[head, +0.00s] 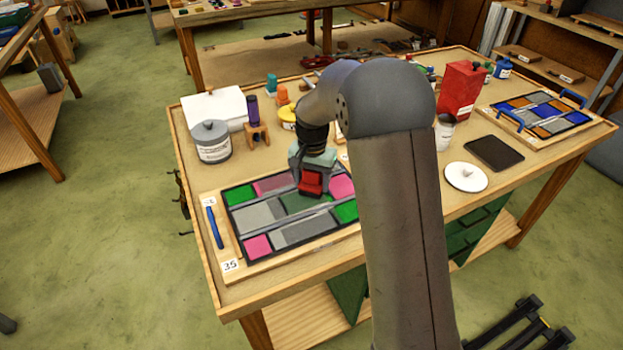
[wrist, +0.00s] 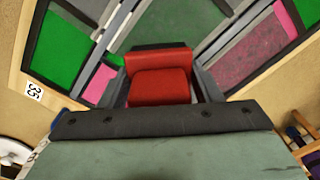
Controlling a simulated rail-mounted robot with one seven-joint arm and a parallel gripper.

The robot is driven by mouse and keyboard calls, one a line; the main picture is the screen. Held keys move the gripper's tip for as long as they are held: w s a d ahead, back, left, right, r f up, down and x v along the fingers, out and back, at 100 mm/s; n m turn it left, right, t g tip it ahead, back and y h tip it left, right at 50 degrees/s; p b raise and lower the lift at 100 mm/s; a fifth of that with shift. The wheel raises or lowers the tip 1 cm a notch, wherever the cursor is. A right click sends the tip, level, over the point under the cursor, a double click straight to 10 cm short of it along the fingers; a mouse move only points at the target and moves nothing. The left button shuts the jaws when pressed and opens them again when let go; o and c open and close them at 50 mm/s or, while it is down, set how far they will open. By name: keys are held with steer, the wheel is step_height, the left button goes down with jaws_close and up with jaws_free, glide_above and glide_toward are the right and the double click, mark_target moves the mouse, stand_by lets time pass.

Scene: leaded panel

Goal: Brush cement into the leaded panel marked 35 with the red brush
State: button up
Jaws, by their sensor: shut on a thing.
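The leaded panel (head: 262,212) lies flat on a wooden board on the table, with green, pink and grey panes between dark lead lines. My gripper (head: 312,178) is over the far right part of the panel. It is shut on the red brush (wrist: 159,75), which sits between the two dark fingers. The red brush also shows in the head view (head: 311,183). Its bristles are hidden, so I cannot tell whether they touch the glass.
A blue-handled tool (head: 214,228) lies on the board's left edge. A grey lidded tub (head: 211,142), a purple item in a wooden stand (head: 257,134) and orange and yellow containers stand behind. Right of my arm are a white lid (head: 466,177), a dark tray (head: 494,153), a red can (head: 460,90) and another panel (head: 543,114).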

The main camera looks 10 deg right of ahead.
mark_target(318, 190)
steer(key=shift+s, duration=0.1)
steer(key=shift+s+d+b, duration=0.25)
steer(key=shift+s, duration=0.45)
steer(key=shift+s+d+b, duration=0.2)
steer(key=shift+s+d, duration=0.05)
steer(key=shift+s, duration=0.4)
steer(key=shift+s, duration=0.1)
steer(key=shift+s+d+b, duration=0.2)
steer(key=shift+s+d, duration=0.05)
steer(key=shift+s, duration=0.45)
steer(key=shift+s+d+b, duration=0.2)
steer(key=shift+s, duration=0.45)
steer(key=shift+s+d+b, duration=0.2)
steer(key=shift+s+d, duration=0.05)
steer(key=shift+s, duration=0.45)
steer(key=shift+s+d+b, duration=0.15)
steer(key=shift+s+d, duration=0.1)
steer(key=shift+s, duration=0.45)
steer(key=shift+s, duration=0.1)
steer(key=shift+s+d, duration=0.25)
steer(key=shift+s, duration=0.45)
steer(key=shift+s+d, duration=0.2)
steer(key=shift+s, duration=0.5)
